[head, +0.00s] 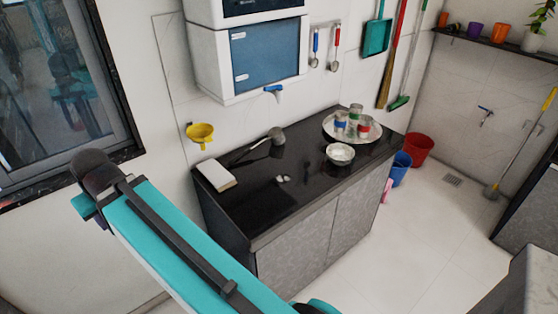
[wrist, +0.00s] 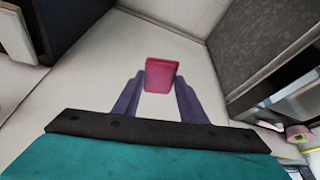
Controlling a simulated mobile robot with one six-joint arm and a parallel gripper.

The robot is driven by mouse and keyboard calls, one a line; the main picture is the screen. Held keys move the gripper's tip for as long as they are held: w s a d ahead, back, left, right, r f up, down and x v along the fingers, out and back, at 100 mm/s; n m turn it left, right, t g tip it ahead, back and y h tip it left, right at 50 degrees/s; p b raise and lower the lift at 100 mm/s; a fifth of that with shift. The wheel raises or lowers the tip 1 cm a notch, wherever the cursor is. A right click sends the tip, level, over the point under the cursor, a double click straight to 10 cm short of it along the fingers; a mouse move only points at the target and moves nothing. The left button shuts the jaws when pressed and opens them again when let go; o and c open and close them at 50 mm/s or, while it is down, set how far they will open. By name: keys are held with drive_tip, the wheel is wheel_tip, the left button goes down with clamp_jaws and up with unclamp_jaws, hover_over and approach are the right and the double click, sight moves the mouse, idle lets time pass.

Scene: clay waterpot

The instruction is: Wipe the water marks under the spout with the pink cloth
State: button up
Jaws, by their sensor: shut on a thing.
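In the wrist view my gripper (wrist: 160,80) is shut on a folded pink cloth (wrist: 161,73), which shows as a flat pink block between the purple fingertips. Pale floor lies behind it. My gripper and the held cloth cannot be made out in the head view. There, the water purifier (head: 262,55) hangs on the wall with a small blue spout (head: 274,91). Small pale water marks (head: 283,179) lie on the black counter (head: 300,190) below and in front of it. The gripper is away from these marks; the wrist view does not show them.
A steel tray (head: 329,130) with several tumblers and a metal bowl (head: 340,154) stand at the counter's right. A ladle (head: 275,136) and white pad (head: 212,176) lie left. Blue (head: 400,170) and red (head: 419,150) buckets stand beyond the counter's right end.

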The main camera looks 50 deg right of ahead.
drive_tip(key=shift+d, duration=0.2)
drive_tip(key=s+d+f+n, duration=0.1)
drive_tip(key=d+f, duration=0.1)
drive_tip(key=d, duration=1.3)
drive_tip(key=s+d+f, duration=0.1)
drive_tip(key=d+f, duration=0.1)
drive_tip(key=d, duration=1.2)
drive_tip(key=s+d+f, duration=0.1)
drive_tip(key=s+d, duration=0.4)
drive_tip(key=d, duration=0.3)
drive_tip(key=s+d+f, duration=0.1)
drive_tip(key=s+d, duration=0.4)
drive_tip(key=d, duration=0.4)
drive_tip(key=s+d+f+n, duration=0.1)
drive_tip(key=s+d, duration=0.5)
drive_tip(key=d, duration=0.3)
drive_tip(key=shift+d+f+y, duration=0.15)
drive_tip(key=shift+f+y, duration=0.15)
drive_tip(key=shift+y, duration=0.1)
drive_tip(key=shift+s+f, duration=0.1)
drive_tip(key=shift+f, duration=0.05)
